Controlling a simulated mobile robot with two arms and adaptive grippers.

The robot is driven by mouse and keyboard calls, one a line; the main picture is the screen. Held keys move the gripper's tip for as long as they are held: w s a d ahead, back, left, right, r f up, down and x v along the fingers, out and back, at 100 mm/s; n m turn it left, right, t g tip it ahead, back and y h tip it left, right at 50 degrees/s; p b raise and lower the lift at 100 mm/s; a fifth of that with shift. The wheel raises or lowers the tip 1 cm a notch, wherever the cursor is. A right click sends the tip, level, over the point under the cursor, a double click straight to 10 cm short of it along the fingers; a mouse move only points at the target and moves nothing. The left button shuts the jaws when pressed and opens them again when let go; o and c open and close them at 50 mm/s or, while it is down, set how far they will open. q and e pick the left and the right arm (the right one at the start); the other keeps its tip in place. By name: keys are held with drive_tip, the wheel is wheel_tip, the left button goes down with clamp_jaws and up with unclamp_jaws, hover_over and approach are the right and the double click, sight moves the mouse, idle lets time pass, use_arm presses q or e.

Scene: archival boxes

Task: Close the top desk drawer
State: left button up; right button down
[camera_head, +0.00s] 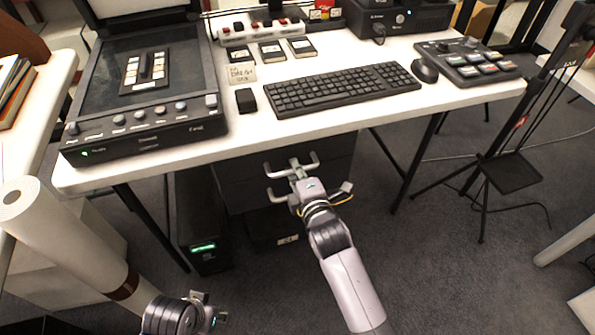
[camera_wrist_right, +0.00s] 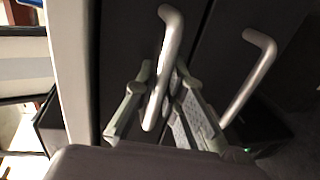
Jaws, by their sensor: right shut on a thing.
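The dark drawer unit (camera_head: 332,158) stands under the white desk, its upper part hidden by the desktop. In the right wrist view, a grey metal bar handle (camera_wrist_right: 166,60) is on the dark drawer front (camera_wrist_right: 125,45) nearest the desk edge. A second handle (camera_wrist_right: 250,80) is on the neighbouring front. My right gripper (camera_head: 298,176) is in front of the drawers; in the wrist view its fingers (camera_wrist_right: 155,100) are on either side of the top handle, shut on it. How far the top drawer stands out is unclear. My left gripper (camera_head: 205,308) is low at the left, its fingers unclear.
The white desk (camera_head: 245,132) overhangs the drawers and carries a scanner, keyboard (camera_head: 340,88) and control panel. A black computer tower (camera_head: 203,225) stands left of the drawers. A paper roll (camera_head: 70,245) leans at left. Carpet is clear at right, up to a tripod stand (camera_head: 510,172).

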drive_tip(key=c, duration=2.1)
unclamp_jaws()
drive_tip(key=shift+w+r, duration=0.1)
drive_tip(key=shift+r, duration=0.05)
drive_tip(key=shift+o, duration=1.4)
drive_tip(key=shift+w, duration=0.15)
drive_tip(key=shift+o, duration=0.9)
drive_tip(key=v, duration=1.2)
drive_tip(key=shift+f, duration=0.25)
